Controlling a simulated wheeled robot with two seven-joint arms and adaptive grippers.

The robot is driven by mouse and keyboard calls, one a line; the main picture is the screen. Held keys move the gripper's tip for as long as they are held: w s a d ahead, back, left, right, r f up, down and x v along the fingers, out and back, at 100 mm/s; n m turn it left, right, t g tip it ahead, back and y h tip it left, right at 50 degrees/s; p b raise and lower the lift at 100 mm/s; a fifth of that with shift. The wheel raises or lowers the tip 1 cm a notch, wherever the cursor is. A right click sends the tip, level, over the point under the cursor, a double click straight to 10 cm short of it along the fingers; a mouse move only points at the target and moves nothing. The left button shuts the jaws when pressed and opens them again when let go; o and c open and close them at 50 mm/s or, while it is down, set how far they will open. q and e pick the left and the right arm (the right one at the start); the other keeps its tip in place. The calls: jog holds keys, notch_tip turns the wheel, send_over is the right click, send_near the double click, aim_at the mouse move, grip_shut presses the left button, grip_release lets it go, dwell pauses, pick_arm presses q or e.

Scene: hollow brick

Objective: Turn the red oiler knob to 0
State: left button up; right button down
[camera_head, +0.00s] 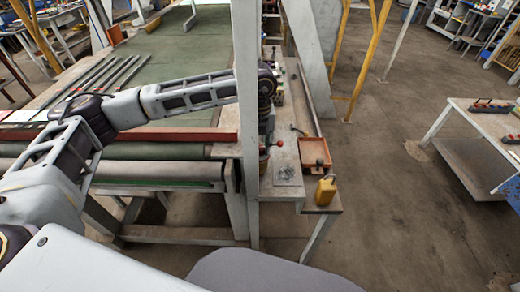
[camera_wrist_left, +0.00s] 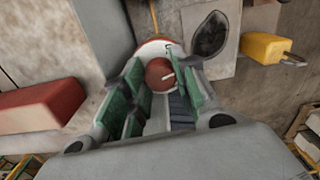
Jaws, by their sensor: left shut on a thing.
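The red oiler knob (camera_wrist_left: 159,74) is in the middle of the left wrist view. It is round and carries a white pointer line slanting up to the right. A pale dial with a red-brown rim shows behind it, with a dark mark near its top; its digits are too small to read. My left gripper (camera_wrist_left: 163,84) is shut on the knob, one green-padded finger on each side. In the head view my left arm reaches across to the grey post, and the gripper and knob are mostly hidden or too small there. My right gripper is not in view.
A narrow bench holds an orange-red tray (camera_head: 315,154) and a yellow container (camera_head: 325,191), beside the upright grey post (camera_head: 245,110). A long red beam (camera_head: 150,134) and rollers lie under my left arm. Open floor (camera_head: 400,190) lies to the right.

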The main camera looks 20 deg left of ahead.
pick_arm(q)
jog(key=shift+w+f+n+b, duration=0.1)
jog(key=shift+n+b, duration=0.2)
jog(key=shift+n, duration=0.1)
jog(key=shift+n+b, duration=0.55)
jog(key=shift+n, duration=0.65)
jog(key=shift+n+b, duration=0.85)
jog(key=shift+n, duration=0.25)
jog(key=shift+n+b, duration=0.55)
jog(key=shift+n, duration=1.15)
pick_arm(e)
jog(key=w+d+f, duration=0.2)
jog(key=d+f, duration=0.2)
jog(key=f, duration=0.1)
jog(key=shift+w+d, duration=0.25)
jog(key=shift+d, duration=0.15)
pick_arm(q)
jog(key=shift+r, duration=0.2)
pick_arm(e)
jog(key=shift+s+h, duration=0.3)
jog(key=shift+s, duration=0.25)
